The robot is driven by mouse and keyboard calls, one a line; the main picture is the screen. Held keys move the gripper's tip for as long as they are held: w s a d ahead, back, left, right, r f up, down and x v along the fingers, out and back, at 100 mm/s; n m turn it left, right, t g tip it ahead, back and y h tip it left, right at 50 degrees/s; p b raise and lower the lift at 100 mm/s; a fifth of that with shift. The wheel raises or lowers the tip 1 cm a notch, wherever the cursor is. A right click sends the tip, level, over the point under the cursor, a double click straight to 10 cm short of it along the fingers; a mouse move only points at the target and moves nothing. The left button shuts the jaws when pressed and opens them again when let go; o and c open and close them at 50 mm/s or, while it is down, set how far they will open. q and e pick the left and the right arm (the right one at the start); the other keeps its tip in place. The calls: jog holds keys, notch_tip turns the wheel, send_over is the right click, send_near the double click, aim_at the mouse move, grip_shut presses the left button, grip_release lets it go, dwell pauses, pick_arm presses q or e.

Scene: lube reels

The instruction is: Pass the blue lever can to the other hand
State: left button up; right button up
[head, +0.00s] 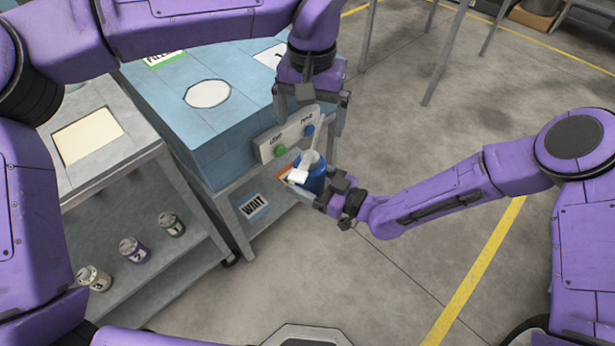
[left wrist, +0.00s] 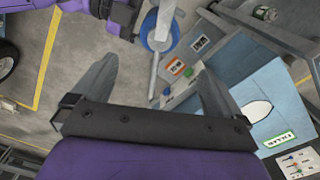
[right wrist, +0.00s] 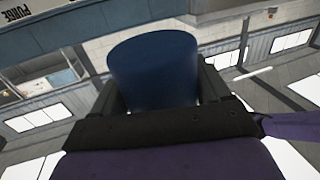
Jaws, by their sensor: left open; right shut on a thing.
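The blue lever can (head: 314,181) has a blue body with a pale top and a long pale spout or lever rising from it. My right gripper (head: 318,196) is shut on its body and holds it in the air in front of the blue cabinet. In the right wrist view the can (right wrist: 154,68) fills the space between the fingers. My left gripper (head: 310,112) is open and points down just above the can, around the level of the pale spout. In the left wrist view the can (left wrist: 160,36) shows beyond the open fingers (left wrist: 150,85), with the pale lever between them.
The blue cabinet (head: 215,150) carries a panel with green and blue buttons (head: 288,138), close to the can. A grey cart (head: 110,165) at the left holds several small cans on its lower shelf. A WAIT card (head: 254,207) sits below the panel. Open floor (head: 420,280) lies at the right.

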pick_arm(q)
jog(key=w+a+t+y, duration=0.2)
jog(key=w+a, duration=0.1)
jog(key=a, duration=0.1)
jog(key=w+a+f+n+t+y, duration=0.15)
jog(key=a+f, duration=0.35)
jog(key=f, duration=0.7)
jog(key=a+f+n+t+y, duration=0.1)
jog(key=a+f+t, duration=0.3)
jog(key=f, duration=0.8)
jog(key=s+a+f+n+g, duration=0.1)
jog(key=s+a+f, duration=0.3)
jog(key=s, duration=0.6)
jog(key=s+a+f+n+g, duration=0.2)
jog(key=s+a+f, duration=0.3)
jog(key=s, duration=0.5)
jog(key=s+a+f+n+g+h, duration=0.1)
jog(key=s+a+f+n, duration=0.2)
jog(key=s+f, duration=0.4)
jog(key=s+a, duration=0.1)
jog(key=s, duration=0.3)
jog(key=shift+a, duration=0.4)
jog(key=shift+w+n, duration=0.1)
jog(key=shift+n, duration=0.15)
